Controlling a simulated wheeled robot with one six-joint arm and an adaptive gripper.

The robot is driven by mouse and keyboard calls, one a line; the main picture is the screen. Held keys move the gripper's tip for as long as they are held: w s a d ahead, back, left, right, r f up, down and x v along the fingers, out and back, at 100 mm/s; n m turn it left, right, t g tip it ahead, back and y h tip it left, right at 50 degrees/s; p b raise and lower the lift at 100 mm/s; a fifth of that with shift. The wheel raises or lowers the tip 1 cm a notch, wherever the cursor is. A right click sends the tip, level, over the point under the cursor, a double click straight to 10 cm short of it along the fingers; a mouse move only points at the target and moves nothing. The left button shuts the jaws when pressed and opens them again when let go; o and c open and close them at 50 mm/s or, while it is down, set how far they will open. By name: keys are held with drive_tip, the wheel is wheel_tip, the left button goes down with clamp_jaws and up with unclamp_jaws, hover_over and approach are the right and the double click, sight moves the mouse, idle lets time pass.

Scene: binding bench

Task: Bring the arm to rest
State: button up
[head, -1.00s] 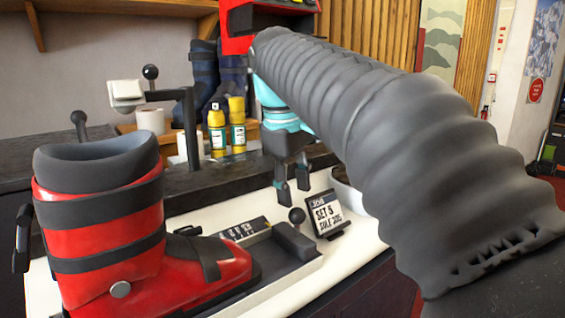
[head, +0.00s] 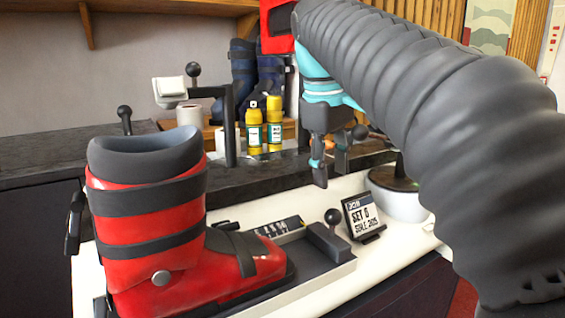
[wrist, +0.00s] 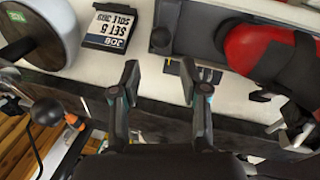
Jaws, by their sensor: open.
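My gripper (head: 330,170) hangs open and empty above the back of the white bench top, pointing down. In the wrist view my gripper (wrist: 158,85) shows two fingers well apart with nothing between them. In the head view it is behind the job card (head: 362,216) and the black knob (head: 332,216), and looks apart from both. My arm runs from the right edge under a grey ribbed sleeve.
A red ski boot (head: 150,240) stands at the left on a grey fixture (head: 340,268). A white round bowl-like thing (head: 398,203) sits right of the card. Two yellow bottles (head: 264,128) and dark blue boots (head: 243,75) stand behind.

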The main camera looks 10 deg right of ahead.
drive_tip(key=s+f+m+t, duration=0.1)
drive_tip(key=s+f+m, duration=0.1)
drive_tip(key=s+f, duration=0.3)
drive_tip(key=s+f+m+t+y, duration=0.1)
drive_tip(key=s+f, duration=0.4)
drive_tip(key=f, duration=0.7)
drive_tip(key=s+f+m+t, duration=0.2)
drive_tip(key=s+f, duration=0.3)
drive_tip(key=f, duration=0.3)
drive_tip(key=shift+s+f+m+y, duration=0.15)
drive_tip(key=shift+f+m+y, duration=0.25)
drive_tip(key=shift+m, duration=0.3)
